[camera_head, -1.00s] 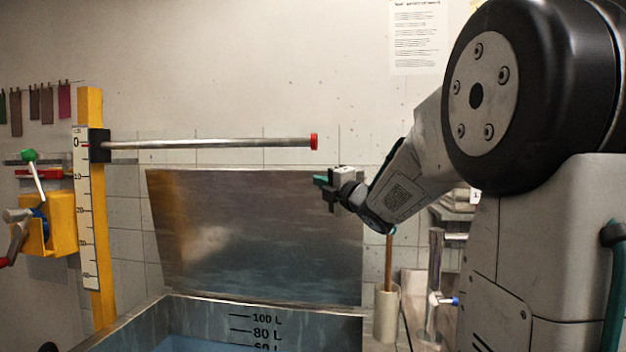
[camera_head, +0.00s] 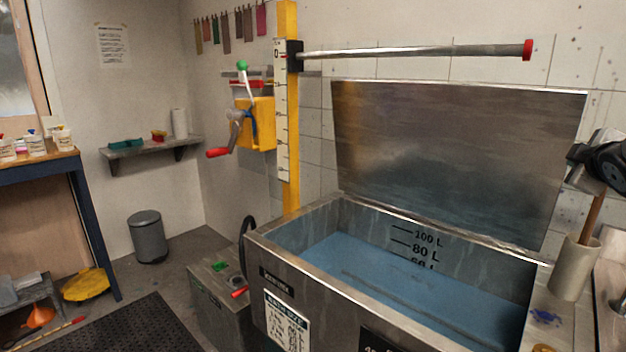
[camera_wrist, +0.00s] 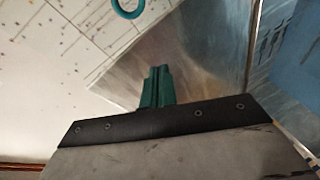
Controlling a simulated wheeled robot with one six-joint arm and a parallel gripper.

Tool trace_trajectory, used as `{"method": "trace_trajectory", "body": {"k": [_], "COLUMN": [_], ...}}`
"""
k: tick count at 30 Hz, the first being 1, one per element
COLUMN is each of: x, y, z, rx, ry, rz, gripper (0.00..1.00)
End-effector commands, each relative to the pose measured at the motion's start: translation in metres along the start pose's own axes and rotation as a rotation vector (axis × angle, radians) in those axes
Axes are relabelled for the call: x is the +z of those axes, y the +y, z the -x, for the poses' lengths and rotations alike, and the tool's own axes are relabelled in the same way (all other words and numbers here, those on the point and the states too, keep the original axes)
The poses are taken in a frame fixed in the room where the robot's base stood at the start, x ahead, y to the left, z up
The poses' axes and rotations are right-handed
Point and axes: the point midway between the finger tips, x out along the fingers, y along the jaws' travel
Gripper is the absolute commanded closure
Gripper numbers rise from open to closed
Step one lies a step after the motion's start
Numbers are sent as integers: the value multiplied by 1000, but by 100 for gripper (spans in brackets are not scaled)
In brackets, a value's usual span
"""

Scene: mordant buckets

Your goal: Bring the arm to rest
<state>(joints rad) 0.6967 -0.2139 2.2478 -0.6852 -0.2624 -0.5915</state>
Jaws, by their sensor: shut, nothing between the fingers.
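My gripper (camera_wrist: 157,86) shows in the wrist view as teal fingers closed together, with nothing between them. It is in front of the steel lid (camera_wrist: 205,50), and no contact shows. In the head view, only a dark and grey part of my arm shows at the right edge, beside the raised lid (camera_head: 450,150). I cannot make out the fingertips there.
An open steel vat (camera_head: 305,220) with blue liquid stands in front of the lid. A horizontal metal rod (camera_head: 410,51) with a red end extends above it from a yellow post (camera_head: 290,190). A beige holder (camera_head: 574,268) with a wooden stick stands near my arm. Floor at left is partly clear.

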Motion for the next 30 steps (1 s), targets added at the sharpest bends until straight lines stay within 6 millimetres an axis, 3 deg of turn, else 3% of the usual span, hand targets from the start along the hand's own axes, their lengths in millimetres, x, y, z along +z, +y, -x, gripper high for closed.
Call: {"method": "trace_trajectory", "body": {"k": [4,8,12,18,22,30], "x": [17,16,-2,-31,-46,-61], "y": [-60,-122,-188,-253,-272,-274], "z": [37,91,168,280,324,338], "rx": [-186,-364,-573,-847,-955,-979], "ry": [-252,-469,-685,-886,-867,-763], "rz": [-279,-500,-676,-743,-699,-640], "gripper": [100,100,100,100,100,100]}}
